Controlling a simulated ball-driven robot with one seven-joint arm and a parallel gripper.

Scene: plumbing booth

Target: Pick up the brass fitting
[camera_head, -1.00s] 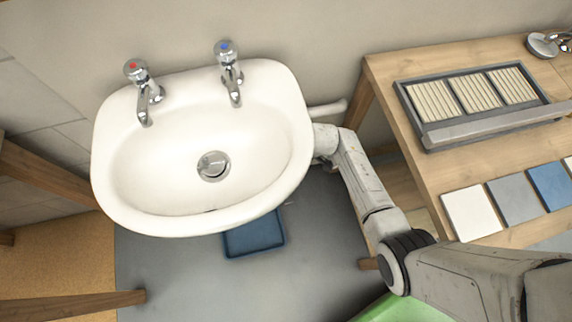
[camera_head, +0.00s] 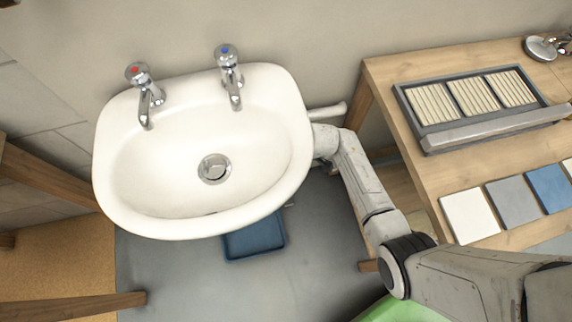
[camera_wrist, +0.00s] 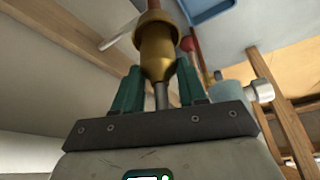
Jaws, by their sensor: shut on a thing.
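The brass fitting (camera_wrist: 156,48) shows in the wrist view, with a wider collar at its upper end in the picture. My gripper (camera_wrist: 159,74) has its two green fingers on either side of the fitting's narrower end and is shut on it. A grey rod or pipe shows between the fingers below the brass, and a pipe runs up from the collar. I cannot tell whether the fitting is joined to them. In the head view the gripper and fitting are hidden behind the white sink (camera_head: 270,205); only my arm shows at its right side.
A blue tray (camera_head: 253,240) lies on the floor below the sink. A wooden bench (camera_head: 400,70) with a grey rack (camera_head: 430,135) and several tiles stands at the right. In the wrist view, a red-tipped part (camera_wrist: 188,44) and a chrome fitting (camera_wrist: 262,90) are close beside my gripper.

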